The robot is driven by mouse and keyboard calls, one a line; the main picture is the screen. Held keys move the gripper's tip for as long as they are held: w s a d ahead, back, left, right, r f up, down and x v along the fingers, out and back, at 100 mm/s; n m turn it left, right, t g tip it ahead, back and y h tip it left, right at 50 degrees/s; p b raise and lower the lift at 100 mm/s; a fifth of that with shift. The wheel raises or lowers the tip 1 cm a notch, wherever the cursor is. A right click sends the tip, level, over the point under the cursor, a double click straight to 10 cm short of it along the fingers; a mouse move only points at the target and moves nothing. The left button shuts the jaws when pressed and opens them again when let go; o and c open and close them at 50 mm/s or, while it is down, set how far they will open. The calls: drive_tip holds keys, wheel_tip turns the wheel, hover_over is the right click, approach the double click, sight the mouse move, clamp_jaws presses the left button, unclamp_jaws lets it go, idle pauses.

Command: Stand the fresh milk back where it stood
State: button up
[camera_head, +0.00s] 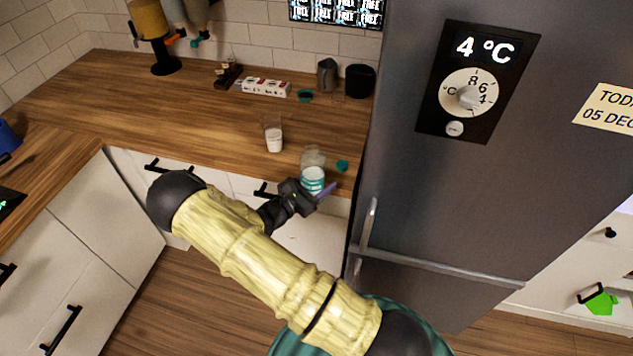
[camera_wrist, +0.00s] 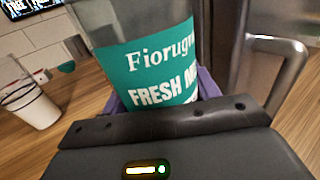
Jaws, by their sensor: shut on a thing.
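The fresh milk is a clear bottle (camera_head: 313,165) with a teal label; in the wrist view its label (camera_wrist: 150,70) reads "FRESH M" and fills the middle. My gripper (camera_head: 316,190) is at the counter's front edge near the fridge, shut on the bottle, with purple fingers at its sides. The bottle looks upright in the head view. Whether its base touches the counter is hidden by my gripper. A glass with white liquid (camera_head: 274,138) stands to its left, also in the wrist view (camera_wrist: 36,103).
A small teal cap (camera_head: 342,166) lies right of the bottle. The grey fridge (camera_head: 440,190) with its handle stands close on the right. A pitcher (camera_head: 327,75), a black canister (camera_head: 360,81) and a white box (camera_head: 266,87) stand at the back. The left counter (camera_head: 150,110) is clear.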

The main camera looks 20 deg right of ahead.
drive_tip(key=shift+s+r+n+t+y, duration=0.1)
drive_tip(key=shift+s+n+t+y, duration=0.1)
drive_tip(key=shift+n+t+y, duration=0.5)
drive_tip(key=n+t+y, duration=0.1)
drive_tip(key=t, duration=0.1)
drive_tip(key=a+f+n+t+y, duration=0.1)
drive_tip(key=shift+n+t, duration=0.4)
drive_tip(key=a+f+n+t+y, duration=0.1)
drive_tip(key=y, duration=0.1)
drive_tip(key=a+f+n+t+y, duration=0.1)
drive_tip(key=n+t+y, duration=0.1)
drive_tip(key=s+a+f+n+t+y, duration=0.1)
drive_tip(key=f+y, duration=0.1)
drive_tip(key=shift+f+n, duration=0.1)
drive_tip(key=shift+n, duration=0.3)
drive_tip(key=s+a+f+n+t+y, duration=0.1)
drive_tip(key=s+a+f+n+y, duration=0.2)
drive_tip(key=f+y, duration=0.3)
drive_tip(key=shift+s+a+n+t+y, duration=0.35)
drive_tip(key=shift+s+n+t+y, duration=0.1)
drive_tip(key=shift+n+y, duration=0.2)
